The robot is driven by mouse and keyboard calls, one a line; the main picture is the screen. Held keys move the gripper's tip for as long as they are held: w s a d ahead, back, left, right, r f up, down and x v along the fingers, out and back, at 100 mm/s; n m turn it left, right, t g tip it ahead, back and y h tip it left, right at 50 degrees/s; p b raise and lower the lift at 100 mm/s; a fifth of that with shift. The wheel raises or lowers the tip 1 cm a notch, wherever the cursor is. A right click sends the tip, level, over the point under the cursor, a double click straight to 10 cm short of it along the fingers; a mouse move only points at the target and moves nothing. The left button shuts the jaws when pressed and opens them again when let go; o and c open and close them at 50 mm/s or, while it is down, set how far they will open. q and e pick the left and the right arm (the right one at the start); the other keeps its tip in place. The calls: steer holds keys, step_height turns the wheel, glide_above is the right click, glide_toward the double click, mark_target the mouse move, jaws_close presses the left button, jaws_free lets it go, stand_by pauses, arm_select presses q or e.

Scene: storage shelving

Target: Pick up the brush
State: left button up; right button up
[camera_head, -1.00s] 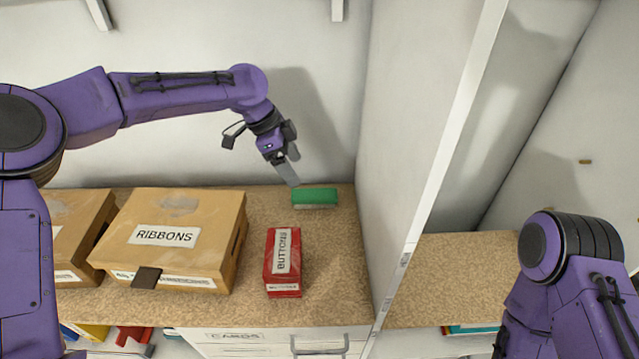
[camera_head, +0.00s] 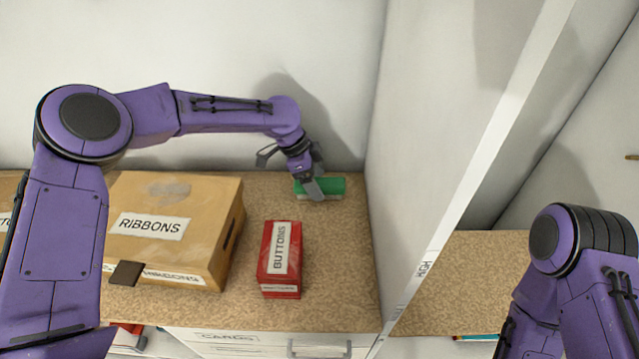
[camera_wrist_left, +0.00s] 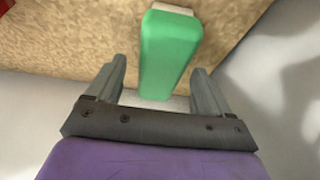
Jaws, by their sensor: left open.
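The brush is a green block with a pale underside (camera_head: 330,187), lying on the speckled shelf at the back, near the white upright panel. My left gripper (camera_head: 313,190) is at the brush, its fingers hiding part of its left end in the head view. In the left wrist view the green brush (camera_wrist_left: 168,48) reaches in between the two open fingers of my left gripper (camera_wrist_left: 162,85), with gaps on both sides. Whether the fingers touch it cannot be told. My right arm shows at the lower right of the head view, but its gripper is out of view.
A red BUTTONS box (camera_head: 280,262) stands in front of the brush. A brown RIBBONS box (camera_head: 170,250) stands to its left. The white upright panel (camera_head: 440,120) bounds the shelf on the right, and the white wall is behind.

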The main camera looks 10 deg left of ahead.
arm_select(q)
steer(key=shift+x, duration=1.1)
steer(key=shift+w+f, duration=0.1)
steer(key=shift+w, duration=0.05)
steer(key=c, duration=1.1)
arm_select(e)
steer(key=shift+r, duration=0.4)
arm_select(q)
step_height(320, 180, up, 3)
steer(key=shift+b, duration=0.4)
steer(key=s+r+b, duration=0.1)
steer(key=s+r, duration=0.2)
steer(key=s, duration=0.1)
steer(key=s+d+r+b, duration=0.1)
steer(key=s+r, duration=0.2)
steer(key=s, duration=0.2)
steer(key=s+r+b, duration=0.2)
steer(key=s+r, duration=0.2)
steer(key=s, duration=0.1)
steer(key=shift+d, duration=0.25)
arm_select(e)
step_height(320, 180, down, 5)
steer(key=shift+f, duration=0.1)
